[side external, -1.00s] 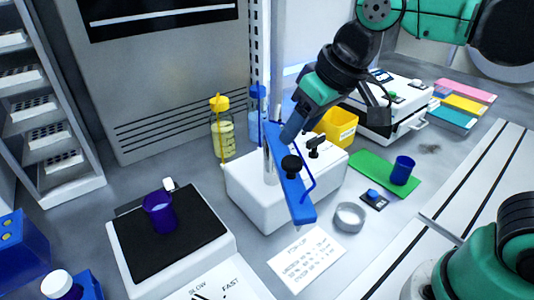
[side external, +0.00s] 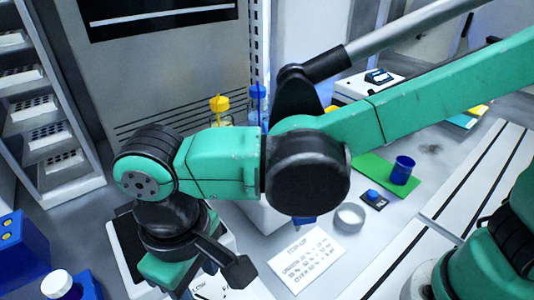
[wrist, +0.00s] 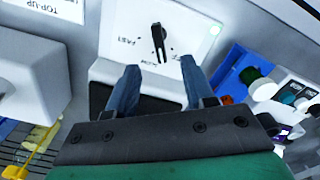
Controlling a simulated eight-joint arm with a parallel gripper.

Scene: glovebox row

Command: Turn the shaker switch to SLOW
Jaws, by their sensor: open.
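The shaker (side external: 251,286) stands at the lower left of the side external view, mostly hidden by my arm; only parts of its white body and black platform show. In the wrist view its white panel (wrist: 185,20) carries the black switch (wrist: 158,42), a narrow lever on a round base. A FAST label lies left of the switch, and a small, hard-to-read label lies near its lower end. My gripper (wrist: 160,65) is open and empty, with its two blue fingers apart and the switch ahead between their tips. I cannot tell its exact distance from the panel.
In the side external view, a blue rack (side external: 24,252) and a white-capped bottle (side external: 60,284) stand left of the shaker. My arm spans the middle.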

